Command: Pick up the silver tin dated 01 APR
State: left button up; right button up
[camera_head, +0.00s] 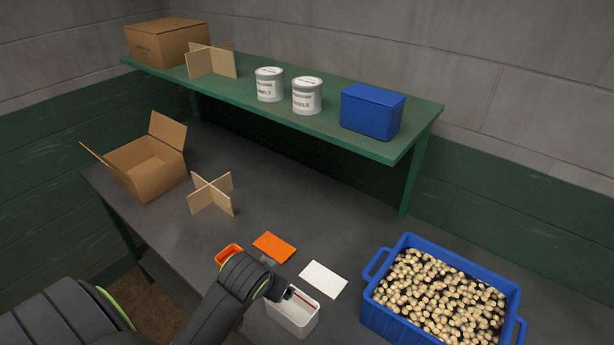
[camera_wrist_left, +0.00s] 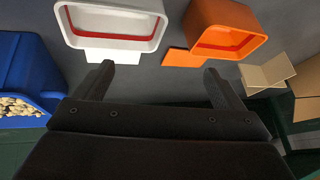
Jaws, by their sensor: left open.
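Two silver tins with pale tops stand upright side by side on the green shelf, a left tin (camera_head: 269,85) and a right tin (camera_head: 307,96). Both carry dark print that is too small to read, so I cannot tell which is dated 01 APR. No tin shows in the left wrist view. My left gripper (camera_head: 277,277) is open over the grey table, between the white bin and the orange bin, well below and in front of the shelf. Its two fingers (camera_wrist_left: 158,70) are apart with nothing between them. My right gripper is not in view.
The white bin (camera_head: 293,321) and orange bin (camera_head: 228,251) are close to my left gripper. An orange lid (camera_head: 275,247) and white lid (camera_head: 323,279) lie beyond. A blue box (camera_head: 372,112) is right of the tins, a cardboard divider (camera_head: 211,62) left. A blue crate (camera_head: 375,318) stands right.

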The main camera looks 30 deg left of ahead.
pick_arm(q)
jog(key=w+a+r+t, duration=0.1)
jog(key=w+r, duration=0.7)
jog(key=n+t+y, duration=0.3)
jog(key=n+t, duration=0.1)
jog(key=n, duration=0.1)
send_near(303, 90)
jog(key=b+x, duration=0.4)
jog(key=b, duration=1.2)
jog(key=shift+w+f, duration=0.25)
jog(key=shift+f, duration=0.1)
jog(key=p+x, duration=0.1)
jog(key=x, duration=0.3)
jog(key=shift+w+a+p, duration=0.15)
jog(key=shift+p, duration=0.25)
jog(key=p+x, duration=0.1)
jog(key=x, duration=0.1)
jog(key=p+x, duration=0.1)
jog(key=x, duration=0.1)
jog(key=shift+w+f+p, duration=0.1)
jog(key=shift+w+p, duration=0.2)
jog(key=shift+w, duration=0.1)
jog(key=shift+w+f, duration=0.2)
